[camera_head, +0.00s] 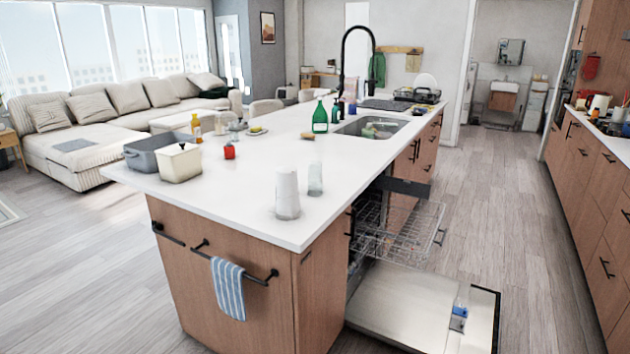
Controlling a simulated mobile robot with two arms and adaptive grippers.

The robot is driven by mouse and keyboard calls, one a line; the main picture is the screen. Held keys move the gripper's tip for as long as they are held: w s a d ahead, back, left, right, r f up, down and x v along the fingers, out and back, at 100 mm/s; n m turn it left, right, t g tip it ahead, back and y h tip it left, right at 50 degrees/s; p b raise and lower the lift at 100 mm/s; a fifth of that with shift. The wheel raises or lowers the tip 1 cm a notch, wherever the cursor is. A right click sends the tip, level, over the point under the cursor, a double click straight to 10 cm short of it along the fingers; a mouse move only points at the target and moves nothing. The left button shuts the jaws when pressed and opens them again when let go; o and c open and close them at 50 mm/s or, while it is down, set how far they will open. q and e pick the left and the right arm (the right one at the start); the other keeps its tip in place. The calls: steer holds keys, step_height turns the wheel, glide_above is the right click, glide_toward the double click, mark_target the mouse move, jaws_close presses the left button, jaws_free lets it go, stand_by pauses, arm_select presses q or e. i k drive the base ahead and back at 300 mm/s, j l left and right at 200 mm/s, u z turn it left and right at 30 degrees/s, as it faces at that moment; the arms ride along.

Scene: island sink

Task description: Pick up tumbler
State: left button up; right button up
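A tall whitish cup (287,193) stands upright near the front right corner of the white island top. A shorter clear glass (315,179) stands upright just behind it to the right, with a small gap between them. I cannot tell which of the two is the tumbler. Another clear, glass-like item with a blue part (459,315) is on the open dishwasher door; its shape is hard to make out. Neither of my grippers shows in the head view.
The island top (225,200) is clear around the cups.

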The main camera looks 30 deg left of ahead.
mark_target(287, 201)
steer(key=i+l+u, duration=0.1)
steer(key=u, duration=0.3)
steer(key=i+l+u, duration=0.15)
steer(key=u, duration=0.25)
steer(key=i+l+u, duration=0.2)
steer(key=u, duration=0.2)
steer(key=i+l+u, duration=0.2)
steer(key=u, duration=0.2)
